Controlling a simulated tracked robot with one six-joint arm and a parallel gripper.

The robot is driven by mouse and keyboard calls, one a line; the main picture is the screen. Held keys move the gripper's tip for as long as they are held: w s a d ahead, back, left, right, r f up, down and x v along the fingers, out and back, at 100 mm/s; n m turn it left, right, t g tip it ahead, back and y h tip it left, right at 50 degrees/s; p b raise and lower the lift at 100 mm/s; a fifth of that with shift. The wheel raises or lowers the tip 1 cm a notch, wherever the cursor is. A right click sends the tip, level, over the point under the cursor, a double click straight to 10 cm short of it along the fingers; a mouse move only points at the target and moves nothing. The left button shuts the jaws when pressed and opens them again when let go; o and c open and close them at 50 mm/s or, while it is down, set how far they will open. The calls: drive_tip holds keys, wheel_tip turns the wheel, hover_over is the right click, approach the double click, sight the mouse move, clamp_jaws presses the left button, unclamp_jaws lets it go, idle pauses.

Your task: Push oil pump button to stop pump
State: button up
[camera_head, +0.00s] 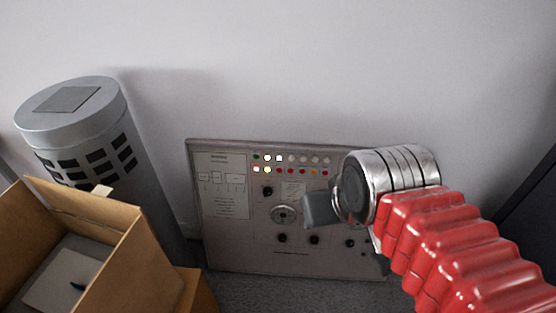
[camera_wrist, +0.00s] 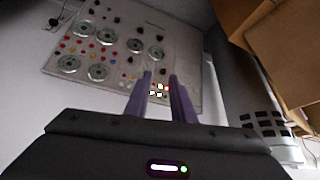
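A grey control panel (camera_head: 230,258) leans against the wall, with two rows of small buttons and lamps (camera_head: 290,164) near its top. Several at the left of the rows are lit white and yellow; others are red, green or grey. The labels are too small to read, so I cannot tell which is the oil pump button. My gripper (camera_head: 318,210) is in front of the panel's right part, hiding some of it. In the wrist view, my gripper's two purple fingers (camera_wrist: 160,75) are apart and empty. The lit buttons (camera_wrist: 158,90) show between them; contact cannot be seen.
A grey cylinder (camera_head: 68,108) with dark vents stands left of the panel. An open cardboard box (camera_head: 113,262) is at the lower left, in front of the cylinder. A dark object (camera_head: 532,220) stands at the right edge. The wall above the panel is bare.

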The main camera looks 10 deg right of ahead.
clamp_jaws()
idle(1.4)
